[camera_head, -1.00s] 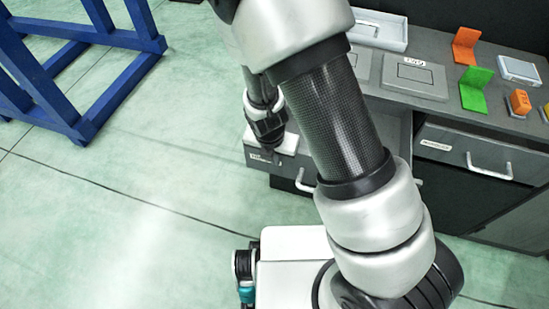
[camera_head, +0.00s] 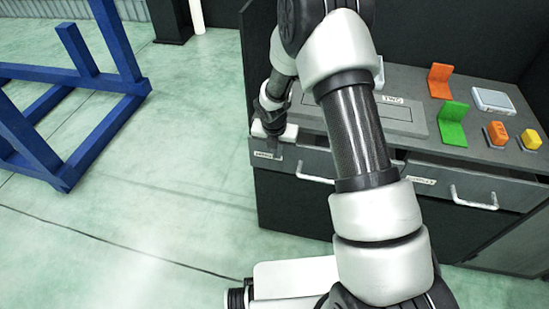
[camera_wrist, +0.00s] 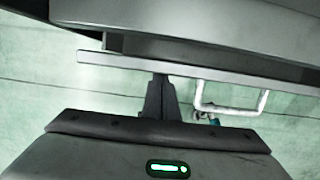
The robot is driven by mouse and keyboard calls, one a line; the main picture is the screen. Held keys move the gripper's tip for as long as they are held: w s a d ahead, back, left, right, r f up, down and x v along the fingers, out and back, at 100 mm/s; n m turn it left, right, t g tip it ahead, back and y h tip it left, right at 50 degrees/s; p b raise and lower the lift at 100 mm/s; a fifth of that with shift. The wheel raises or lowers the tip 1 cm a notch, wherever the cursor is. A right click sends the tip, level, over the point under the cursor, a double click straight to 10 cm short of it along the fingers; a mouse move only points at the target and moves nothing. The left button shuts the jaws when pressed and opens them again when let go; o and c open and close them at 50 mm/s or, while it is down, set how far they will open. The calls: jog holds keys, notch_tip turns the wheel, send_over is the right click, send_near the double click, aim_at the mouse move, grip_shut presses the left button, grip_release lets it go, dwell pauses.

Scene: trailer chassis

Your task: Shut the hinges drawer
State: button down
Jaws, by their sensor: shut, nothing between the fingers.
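The left drawer (camera_head: 312,163) has a grey front with a small label, too small to read, and a pale bar handle (camera_head: 315,180). It sits close under the worktop; my arm hides part of it. My gripper (camera_head: 271,150) is at the left end of its front, left of the handle. In the wrist view my gripper (camera_wrist: 160,82) is shut and empty, its fingertips against or very near the drawer front (camera_wrist: 200,69); exact contact is hard to tell. The handle (camera_wrist: 232,108) is to the right of the fingers.
A second drawer (camera_head: 440,187) with its own handle (camera_head: 474,200) is to the right. The worktop holds an orange bracket (camera_head: 440,80), a green bracket (camera_head: 453,122) and small boxes. A blue frame (camera_head: 60,110) stands at left; the floor between is clear.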

jog(key=shift+w+d, duration=0.15)
jog(key=shift+w, duration=0.4)
jog(key=shift+w+d, duration=0.15)
jog(key=shift+w, duration=0.4)
